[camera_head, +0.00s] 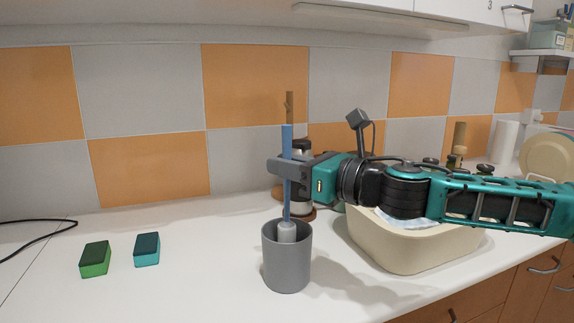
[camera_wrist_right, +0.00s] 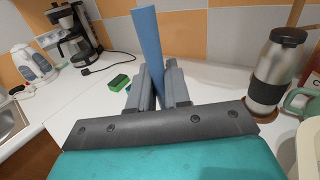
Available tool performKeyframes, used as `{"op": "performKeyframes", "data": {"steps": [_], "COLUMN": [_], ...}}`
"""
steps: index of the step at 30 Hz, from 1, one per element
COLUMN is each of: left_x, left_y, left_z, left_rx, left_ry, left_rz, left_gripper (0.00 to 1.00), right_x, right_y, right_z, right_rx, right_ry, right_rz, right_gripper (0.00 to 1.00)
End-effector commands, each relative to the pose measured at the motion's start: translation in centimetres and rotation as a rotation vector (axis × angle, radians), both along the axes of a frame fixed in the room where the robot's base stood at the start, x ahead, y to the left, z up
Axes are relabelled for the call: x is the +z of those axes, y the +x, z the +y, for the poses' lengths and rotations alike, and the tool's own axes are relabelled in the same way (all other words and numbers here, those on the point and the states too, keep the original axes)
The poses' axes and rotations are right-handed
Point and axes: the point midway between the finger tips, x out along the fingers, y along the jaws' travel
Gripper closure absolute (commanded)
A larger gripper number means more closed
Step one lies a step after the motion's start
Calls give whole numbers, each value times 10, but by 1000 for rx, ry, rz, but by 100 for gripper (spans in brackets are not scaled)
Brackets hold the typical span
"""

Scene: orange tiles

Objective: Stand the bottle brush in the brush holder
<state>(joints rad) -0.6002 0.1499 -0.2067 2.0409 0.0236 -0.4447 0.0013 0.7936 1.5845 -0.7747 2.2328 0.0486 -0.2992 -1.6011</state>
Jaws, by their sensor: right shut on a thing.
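The bottle brush (camera_head: 287,170) has a long blue handle and a light grey-white head. It stands nearly upright with its head at the mouth of the grey brush holder (camera_head: 287,265), partly inside the rim. How deep the head sits is hidden by the holder wall. My right gripper (camera_head: 285,168) is shut on the blue handle, above the holder. In the right wrist view the blue handle (camera_wrist_right: 148,45) rises between the two fingers. The holder is not visible in that view. My left gripper is not in view.
A beige basin (camera_head: 400,255) stands right of the holder, under my right arm. A steel tumbler (camera_wrist_right: 273,70) stands behind the gripper. A green sponge (camera_head: 95,259) and a teal sponge (camera_head: 147,249) lie left. Counter between the sponges and holder is clear.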

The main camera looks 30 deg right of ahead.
Motion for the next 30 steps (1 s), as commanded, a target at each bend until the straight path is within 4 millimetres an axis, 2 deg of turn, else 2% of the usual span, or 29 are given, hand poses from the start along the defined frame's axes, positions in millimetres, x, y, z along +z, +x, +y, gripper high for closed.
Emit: {"op": "performKeyframes", "data": {"steps": [3,4,12,23,30], "left_x": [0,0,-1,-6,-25], "left_y": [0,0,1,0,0], "left_z": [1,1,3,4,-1], "left_rx": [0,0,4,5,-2], "left_ry": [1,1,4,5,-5], "left_rz": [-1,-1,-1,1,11], "left_gripper": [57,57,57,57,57], "right_x": [0,0,0,-1,-5], "right_y": [0,0,0,-3,-24], "right_z": [0,0,0,-2,-10], "right_rx": [0,0,0,-2,-3], "right_ry": [0,0,0,-3,-7], "right_rz": [0,0,0,-1,-1], "right_gripper": [100,80,54,53,53]}}
